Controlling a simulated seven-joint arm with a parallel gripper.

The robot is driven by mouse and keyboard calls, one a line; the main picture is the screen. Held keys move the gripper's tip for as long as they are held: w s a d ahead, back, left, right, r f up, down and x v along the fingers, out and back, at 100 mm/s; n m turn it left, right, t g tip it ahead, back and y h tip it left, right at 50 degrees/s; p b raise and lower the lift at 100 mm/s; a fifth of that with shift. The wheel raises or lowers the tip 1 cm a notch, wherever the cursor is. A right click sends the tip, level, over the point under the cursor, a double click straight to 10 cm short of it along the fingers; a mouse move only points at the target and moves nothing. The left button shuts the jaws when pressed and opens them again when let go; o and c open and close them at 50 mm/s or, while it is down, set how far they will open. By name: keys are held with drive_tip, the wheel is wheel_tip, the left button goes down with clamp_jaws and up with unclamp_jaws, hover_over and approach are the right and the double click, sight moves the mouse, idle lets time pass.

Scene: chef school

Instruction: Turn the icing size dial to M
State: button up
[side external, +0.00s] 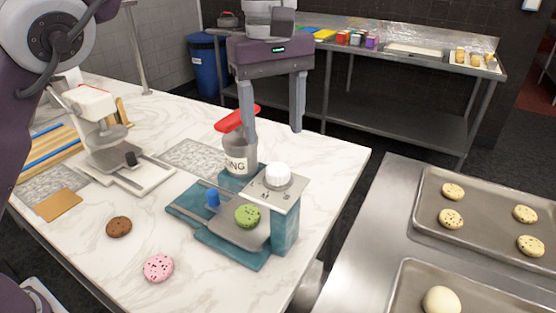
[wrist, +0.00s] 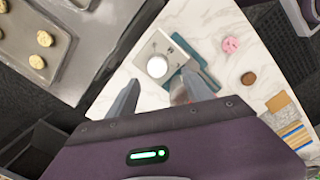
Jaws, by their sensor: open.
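The icing machine (side external: 286,236) is teal with a light metal top plate and stands on the marble counter. The dial also shows in the wrist view (wrist: 157,67). A grey icing container (side external: 238,158) with a red handle stands behind the plate. A green cookie (side external: 248,216) lies on the machine's tray. My gripper (side external: 272,134) is open and empty, above and behind the dial, apart from it. Its fingers point down, one of them close by the red handle.
A pink cookie (side external: 158,268) and a brown cookie (side external: 119,227) lie on the counter. A white and grey machine (side external: 104,140) stands at left. Baking trays (side external: 420,215) with cookies are at right. The counter right of the icing machine is clear.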

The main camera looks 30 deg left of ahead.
sight(278, 168)
drive_tip(key=shift+n, duration=0.7)
drive_tip(key=f, duration=0.5)
drive_tip(key=w+f, duration=0.1)
drive_tip(key=f, duration=0.2)
drive_tip(key=shift+d+f, duration=0.15)
clamp_jaws()
drive_tip(key=m, duration=0.4)
drive_tip(key=shift+m, duration=0.4)
drive_tip(key=m, duration=0.4)
drive_tip(key=shift+m, duration=0.4)
